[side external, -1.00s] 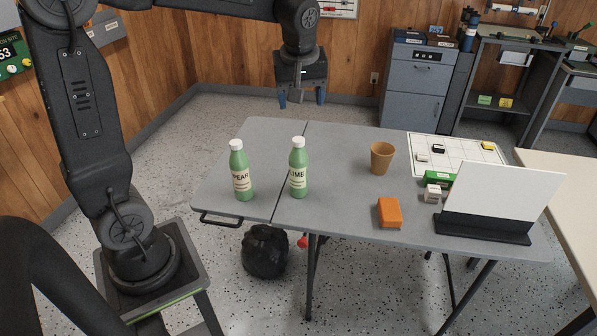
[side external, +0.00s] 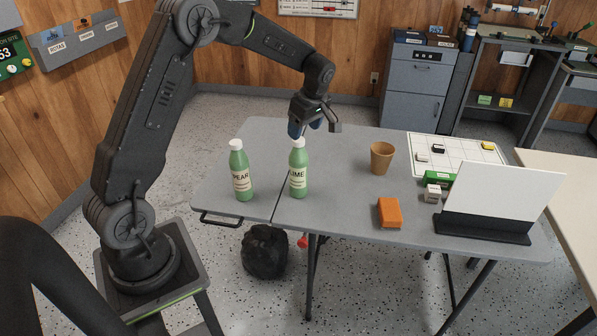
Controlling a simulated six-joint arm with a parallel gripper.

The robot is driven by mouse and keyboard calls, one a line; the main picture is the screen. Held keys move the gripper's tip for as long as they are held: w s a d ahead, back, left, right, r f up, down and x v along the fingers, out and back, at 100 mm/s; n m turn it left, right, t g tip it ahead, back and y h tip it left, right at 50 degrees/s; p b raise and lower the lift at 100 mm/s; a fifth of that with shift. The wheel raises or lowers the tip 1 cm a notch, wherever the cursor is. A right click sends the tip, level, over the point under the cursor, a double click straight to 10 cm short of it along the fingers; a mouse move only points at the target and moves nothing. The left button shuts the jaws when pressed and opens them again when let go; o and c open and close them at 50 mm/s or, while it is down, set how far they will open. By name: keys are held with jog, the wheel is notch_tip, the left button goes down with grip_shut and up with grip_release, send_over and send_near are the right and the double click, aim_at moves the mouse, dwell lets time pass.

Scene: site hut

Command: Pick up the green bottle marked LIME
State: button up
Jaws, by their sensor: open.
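The green bottle marked LIME (side external: 298,172) stands upright on the grey folding table, with its white cap up. A similar green bottle marked PEAR (side external: 240,173) stands upright to its left, apart from it. My gripper (side external: 305,130) is open and is at the top of the LIME bottle in the picture, its fingers close to the cap. One finger shows just above and left of the cap. I cannot tell whether the fingers are around the cap or behind it, or whether they touch it.
On the grey table (side external: 335,210) to the right are a brown cup (side external: 381,157), an orange block (side external: 389,213), a green box (side external: 437,178), a small white block (side external: 432,193), a white grid sheet (side external: 462,147) and a white panel in a black stand (side external: 484,229).

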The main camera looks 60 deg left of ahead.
send_over(299, 168)
jog(key=w+a, duration=0.1)
jog(key=a, duration=0.1)
jog(key=shift+w+d+x, duration=0.1)
jog(key=shift+d+x, duration=0.05)
jog(key=shift+x, duration=0.75)
jog(key=shift+w+d+x, duration=0.15)
jog(key=shift+d+x, duration=0.05)
jog(key=shift+x, duration=0.75)
jog(key=shift+w+d+x, duration=0.1)
jog(key=shift+d+x, duration=0.05)
jog(key=shift+x, duration=0.75)
jog(key=shift+f, duration=0.1)
jog(key=shift+c, duration=0.4)
jog(key=c, duration=1.1)
